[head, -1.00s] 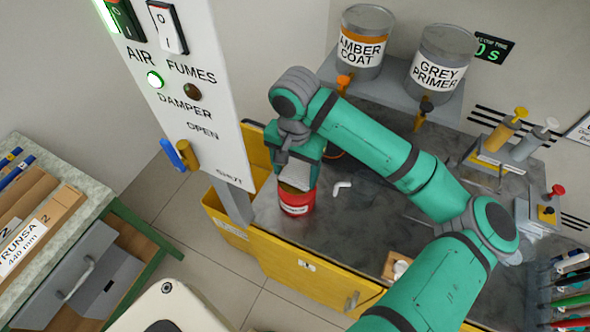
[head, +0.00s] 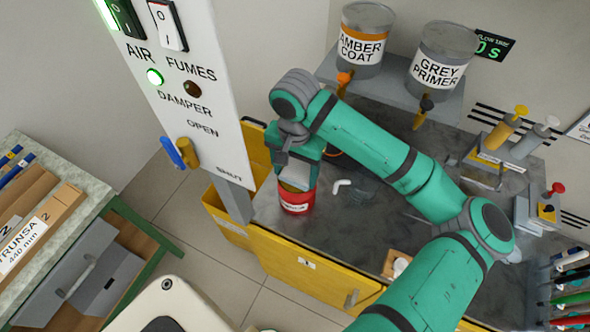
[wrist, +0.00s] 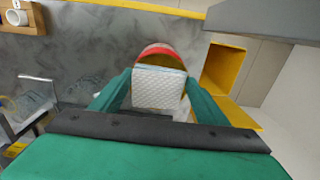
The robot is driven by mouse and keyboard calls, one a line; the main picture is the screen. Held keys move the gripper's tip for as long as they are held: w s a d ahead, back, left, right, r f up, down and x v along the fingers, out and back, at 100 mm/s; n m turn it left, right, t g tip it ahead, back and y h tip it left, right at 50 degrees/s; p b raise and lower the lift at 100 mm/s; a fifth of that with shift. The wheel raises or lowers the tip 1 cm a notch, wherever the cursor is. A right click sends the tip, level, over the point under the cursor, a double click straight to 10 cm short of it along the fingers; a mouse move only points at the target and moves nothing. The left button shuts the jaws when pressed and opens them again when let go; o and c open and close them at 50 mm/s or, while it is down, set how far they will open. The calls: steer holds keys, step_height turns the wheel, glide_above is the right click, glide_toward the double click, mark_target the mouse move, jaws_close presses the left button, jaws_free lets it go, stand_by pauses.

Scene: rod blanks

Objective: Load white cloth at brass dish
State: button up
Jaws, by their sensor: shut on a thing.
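The white cloth (wrist: 158,92) is a quilted pad held between the two green fingers of my gripper (wrist: 159,78) in the wrist view. The gripper is shut on it. Just beyond and partly behind the cloth is an open red tin (wrist: 158,50). I cannot tell whether the cloth touches the tin. I cannot pick out a brass dish for certain in either view.
A yellow bin (head: 228,222) hangs beside the bench's left end. A white hook-shaped piece (head: 342,183) lies right of the tin. A wooden block with a white cup (head: 398,266) is near the front edge. Amber (head: 362,45) and grey (head: 440,65) paint cans stand on a shelf behind.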

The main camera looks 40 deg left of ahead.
mark_target(295, 176)
steer(key=shift+f, duration=0.45)
stand_by(2.0)
steer(key=shift+r, duration=3.5)
